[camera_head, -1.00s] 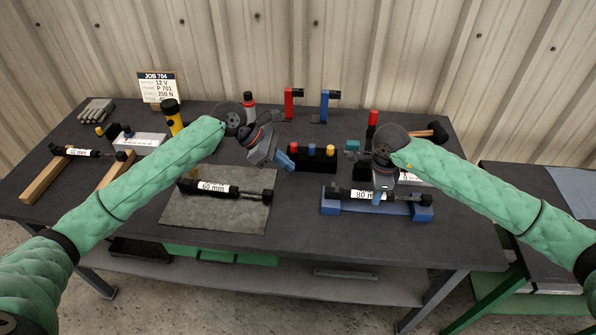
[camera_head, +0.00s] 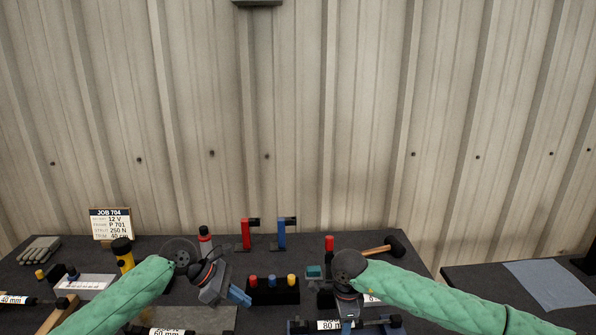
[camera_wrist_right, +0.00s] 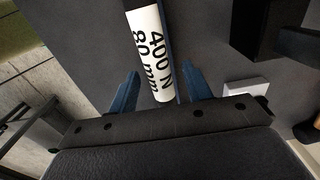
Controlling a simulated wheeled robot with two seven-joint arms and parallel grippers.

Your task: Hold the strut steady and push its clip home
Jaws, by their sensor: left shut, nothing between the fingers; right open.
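My right gripper (camera_wrist_right: 155,85) is open, with one blue finger on either side of the label; contact cannot be told. My left gripper (camera_head: 240,297) is shut and empty, above the bench left of the block of coloured caps. A 60 mm strut (camera_head: 172,331) and a 40 mm strut (camera_head: 14,300) also show in part. No clip can be made out.
A black block (camera_head: 274,292) with red, blue and yellow caps stands between my grippers. Behind are red (camera_head: 245,234) and blue (camera_head: 282,235) upright tools. A hammer (camera_head: 392,247), yellow torch (camera_head: 122,255), gloves (camera_head: 40,249) and job card (camera_head: 111,224) lie around the bench.

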